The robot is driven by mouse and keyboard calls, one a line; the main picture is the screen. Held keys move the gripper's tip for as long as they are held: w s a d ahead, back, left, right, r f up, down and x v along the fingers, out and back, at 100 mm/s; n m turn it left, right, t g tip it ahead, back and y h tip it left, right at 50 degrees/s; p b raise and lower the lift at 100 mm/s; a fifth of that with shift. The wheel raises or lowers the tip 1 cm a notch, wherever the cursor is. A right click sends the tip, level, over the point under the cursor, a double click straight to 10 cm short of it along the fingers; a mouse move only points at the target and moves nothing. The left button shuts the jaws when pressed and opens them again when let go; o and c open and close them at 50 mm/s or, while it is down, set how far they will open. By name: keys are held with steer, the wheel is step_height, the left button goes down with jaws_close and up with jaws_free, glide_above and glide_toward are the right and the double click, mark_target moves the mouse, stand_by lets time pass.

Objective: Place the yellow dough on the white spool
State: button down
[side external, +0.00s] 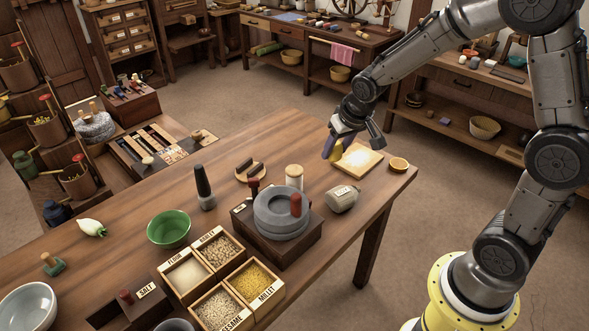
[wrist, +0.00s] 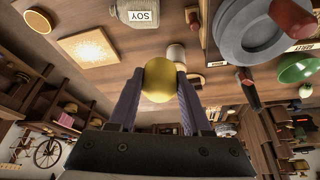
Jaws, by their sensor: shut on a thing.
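The yellow dough (wrist: 160,82) is a rounded lump held between the two fingers of my gripper (wrist: 160,88) in the wrist view. In the side view my gripper (side external: 338,148) holds the dough (side external: 334,151) above the table, close to the square board's left edge. The white spool (side external: 294,178) stands upright on the table to the left of and nearer than my gripper, behind the stone quern. In the wrist view the spool (wrist: 177,53) shows just beyond the dough, which partly hides it. The spool's top looks bare.
The quern (side external: 281,212) on its dark base stands close to the spool. A dark pestle-like bottle (side external: 204,187) stands left.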

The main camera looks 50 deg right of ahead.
step_height(320, 180, up, 3)
steer(key=s+a, duration=0.1)
steer(key=a, duration=0.1)
glide_toward(292, 168)
steer(key=shift+w+d+f+n, duration=0.15)
steer(key=shift+w+d+f, duration=0.1)
steer(key=shift+w+f, duration=0.25)
steer(key=shift+w+d+f+n, duration=0.15)
steer(key=shift+w+d+f, duration=0.1)
steer(key=shift+w+f, duration=0.35)
steer(key=shift+f, duration=1.5)
steer(key=shift+f, duration=0.15)
steer(key=shift+c, duration=1.7)
jaws_free()
